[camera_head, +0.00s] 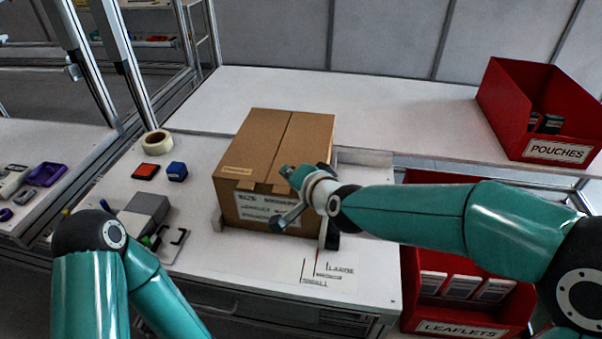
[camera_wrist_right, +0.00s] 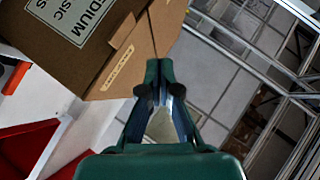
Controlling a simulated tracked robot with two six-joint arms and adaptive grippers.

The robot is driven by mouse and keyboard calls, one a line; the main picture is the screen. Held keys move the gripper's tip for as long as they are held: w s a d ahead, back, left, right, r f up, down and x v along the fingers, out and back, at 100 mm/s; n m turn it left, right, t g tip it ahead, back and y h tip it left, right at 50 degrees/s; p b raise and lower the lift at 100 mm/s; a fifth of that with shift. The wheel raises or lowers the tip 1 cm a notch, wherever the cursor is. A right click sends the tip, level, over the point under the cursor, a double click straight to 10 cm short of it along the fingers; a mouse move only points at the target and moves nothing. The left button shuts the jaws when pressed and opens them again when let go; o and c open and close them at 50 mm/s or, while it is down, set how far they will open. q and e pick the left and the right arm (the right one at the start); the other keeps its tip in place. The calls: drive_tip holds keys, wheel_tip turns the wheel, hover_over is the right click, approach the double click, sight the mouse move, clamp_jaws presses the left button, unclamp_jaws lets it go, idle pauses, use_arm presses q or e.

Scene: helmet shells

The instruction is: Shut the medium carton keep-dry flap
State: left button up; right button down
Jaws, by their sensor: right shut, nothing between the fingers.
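The brown carton (camera_head: 262,138) stands on the white bench in the head view. Its top panels lie about flat and meet along a lengthwise seam. A small printed strip shows at the front left of the top, and a white label is on the front face. In the right wrist view the carton (camera_wrist_right: 97,52) fills the upper left, with "MEDIUM" on its label. My right gripper (camera_head: 288,172) is shut and empty at the carton's front top edge; its fingertips (camera_wrist_right: 160,66) look close to the cardboard, contact unclear.
Left of the carton are a tape roll (camera_head: 157,142), a red-orange pad (camera_head: 146,172), a blue block (camera_head: 177,171) and a grey device (camera_head: 147,212). A red pouches bin (camera_head: 505,95) stands at right, a leaflets bin (camera_head: 460,325) below. The bench behind the carton is clear.

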drive_tip(key=shift+w+a+f+b, duration=0.1)
drive_tip(key=shift+a+f+b, duration=0.3)
drive_tip(key=shift+f+b, duration=0.25)
drive_tip(key=shift+s+a+f+b, duration=0.1)
drive_tip(key=shift+a+f+b, duration=0.35)
drive_tip(key=shift+f, duration=0.25)
drive_tip(key=shift+w+a+f+b, duration=0.1)
drive_tip(key=shift+a+f+b, duration=0.3)
drive_tip(key=shift+f+b, duration=0.25)
drive_tip(key=shift+f, duration=0.1)
